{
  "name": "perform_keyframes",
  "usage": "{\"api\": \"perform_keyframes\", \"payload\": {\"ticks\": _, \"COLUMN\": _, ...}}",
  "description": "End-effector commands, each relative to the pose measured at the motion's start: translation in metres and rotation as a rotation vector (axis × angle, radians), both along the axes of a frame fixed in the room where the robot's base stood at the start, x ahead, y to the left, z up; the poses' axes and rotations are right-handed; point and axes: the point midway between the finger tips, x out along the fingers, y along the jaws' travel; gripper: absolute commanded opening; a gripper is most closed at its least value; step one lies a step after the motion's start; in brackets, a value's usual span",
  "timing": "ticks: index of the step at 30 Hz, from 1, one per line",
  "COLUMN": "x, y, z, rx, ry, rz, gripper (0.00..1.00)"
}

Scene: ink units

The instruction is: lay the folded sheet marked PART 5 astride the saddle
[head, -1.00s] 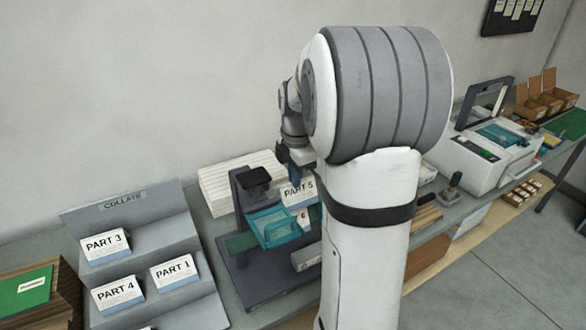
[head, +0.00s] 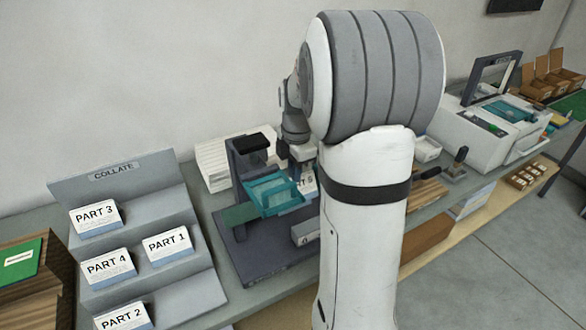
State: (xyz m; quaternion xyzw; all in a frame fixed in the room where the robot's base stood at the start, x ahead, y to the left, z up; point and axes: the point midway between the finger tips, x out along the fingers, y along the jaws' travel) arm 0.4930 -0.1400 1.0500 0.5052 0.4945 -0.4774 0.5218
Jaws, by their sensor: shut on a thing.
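The folded sheet marked PART 5 (head: 309,184) is white with dark lettering. My gripper (head: 302,165) is shut on it from above, at the right end of the teal guard. My own arm hides the sheet's right side. The dark stitching machine (head: 240,180) stands on the bench with a black head, a see-through teal guard (head: 268,192) and a green plate (head: 240,214). I cannot make out the saddle clearly behind the guard and arm. I cannot tell whether the sheet touches it.
The grey COLLATE rack (head: 125,190) at the left holds sheets marked PART 3 (head: 96,217), PART 1 (head: 167,244), PART 4 (head: 107,267) and PART 2 (head: 123,317). A white stack (head: 215,165) stands behind the machine. A white device (head: 480,135) stands at the right.

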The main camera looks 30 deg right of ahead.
Motion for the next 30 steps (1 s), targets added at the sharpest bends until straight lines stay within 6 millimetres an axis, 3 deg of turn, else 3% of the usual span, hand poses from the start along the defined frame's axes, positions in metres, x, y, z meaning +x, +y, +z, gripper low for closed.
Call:
{"api": "perform_keyframes", "payload": {"ticks": 26, "x": -0.0003, "y": -0.0002, "z": -0.008, "rx": 0.0, "ry": 0.0, "rz": -0.001, "gripper": 0.0}}
{"api": "perform_keyframes", "payload": {"ticks": 27, "x": -0.0003, "y": -0.0003, "z": -0.0079, "rx": 0.0, "ry": 0.0, "rz": -0.001, "gripper": 0.09}}
{"api": "perform_keyframes", "payload": {"ticks": 30, "x": -0.0003, "y": -0.0003, "z": -0.0079, "rx": 0.0, "ry": 0.0, "rz": -0.001, "gripper": 0.17}}
